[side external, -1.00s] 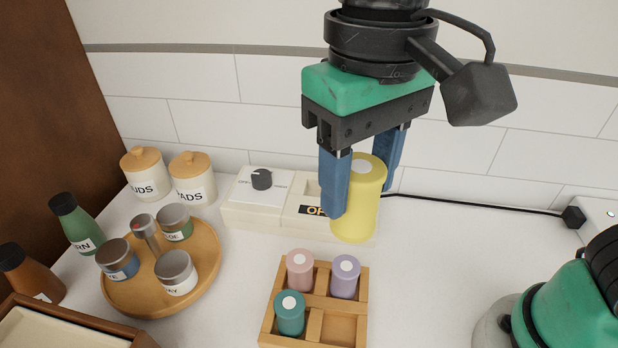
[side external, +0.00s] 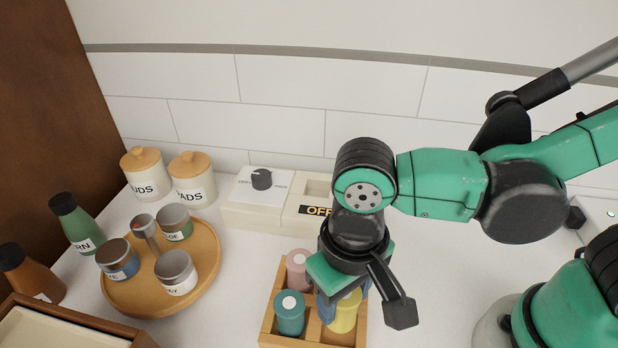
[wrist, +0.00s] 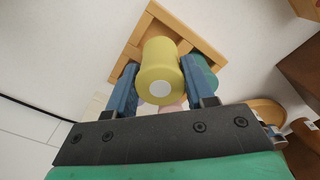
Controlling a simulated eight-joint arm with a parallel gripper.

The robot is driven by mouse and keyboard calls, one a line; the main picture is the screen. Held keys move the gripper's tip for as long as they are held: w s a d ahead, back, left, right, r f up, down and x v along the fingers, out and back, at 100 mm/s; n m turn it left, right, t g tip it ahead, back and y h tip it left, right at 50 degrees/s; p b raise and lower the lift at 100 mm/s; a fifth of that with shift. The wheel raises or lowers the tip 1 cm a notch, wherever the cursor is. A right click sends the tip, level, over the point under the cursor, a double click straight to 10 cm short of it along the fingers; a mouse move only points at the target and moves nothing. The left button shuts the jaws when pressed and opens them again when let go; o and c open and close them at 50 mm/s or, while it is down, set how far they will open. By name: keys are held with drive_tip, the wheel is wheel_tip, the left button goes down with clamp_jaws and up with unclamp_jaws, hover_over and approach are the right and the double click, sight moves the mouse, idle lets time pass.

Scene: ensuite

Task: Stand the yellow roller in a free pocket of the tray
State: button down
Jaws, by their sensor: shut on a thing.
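The yellow roller (side external: 345,315) is upright between the fingers of my gripper (side external: 343,303), which is shut on it. It also shows in the wrist view (wrist: 160,62), with its white-dotted end towards the camera. It is at the front right pocket of the wooden tray (side external: 267,325); I cannot tell whether its lower end touches the pocket floor. A teal roller (side external: 290,314) stands in the front left pocket and a pink roller (side external: 297,262) in the back left one. The lilac roller's back right pocket is hidden behind my gripper.
A white control box (side external: 255,198) with a dial and an OFF display stands behind the tray. A round wooden turntable (side external: 207,265) with several jars is to the left. Two lidded canisters (side external: 190,185) stand at the back left.

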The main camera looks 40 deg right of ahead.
sight(342, 314)
drive_tip(key=shift+f, duration=2.1)
drive_tip(key=shift+c, duration=1.6)
unclamp_jaws()
drive_tip(key=shift+f, duration=0.15)
wheel_tip(342, 314, up, 12)
drive_tip(key=shift+d+r, duration=0.1)
drive_tip(key=w+d+f+t, duration=0.1)
drive_tip(key=w+d+t, duration=0.2)
drive_tip(key=d, duration=0.5)
drive_tip(key=w+d+t, duration=0.4)
drive_tip(key=w+d, duration=0.1)
drive_tip(key=d, duration=0.4)
drive_tip(key=shift+f, duration=0.4)
drive_tip(key=shift+w, duration=0.1)
